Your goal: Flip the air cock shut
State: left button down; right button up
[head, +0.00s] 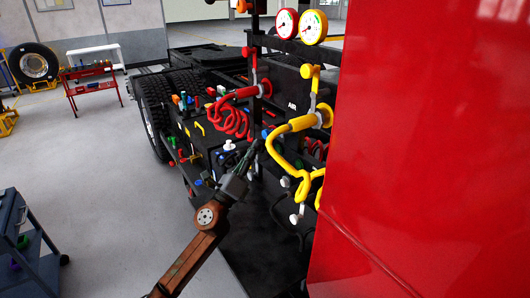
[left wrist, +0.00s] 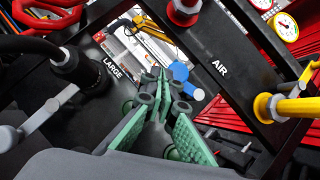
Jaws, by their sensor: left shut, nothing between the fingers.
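My left gripper (head: 252,149) is in front of the truck's black panel, below and left of the AIR label (head: 291,106). In the left wrist view its green-padded fingers (left wrist: 160,78) are together at the tips, with nothing between them. A blue handle-like part (head: 266,134) is just beyond the fingertips; it also shows in the left wrist view (left wrist: 181,72), partly hidden by the fingers. I take it for the air cock's handle but cannot be sure. Whether fingers and handle touch, and the handle's exact position, I cannot tell. My right gripper is not in view.
A red coiled hose (head: 232,121) and a yellow hose (head: 285,160) hang close to my gripper. Two gauges (head: 313,27) stand above. A large red panel (head: 430,150) blocks the right side. A dark cart (head: 25,245) stands at lower left; the floor between is clear.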

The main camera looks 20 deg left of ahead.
pick_arm(q)
jog(key=v, duration=1)
jog(key=shift+s+a, duration=0.1)
jog(key=shift+s, duration=0.05)
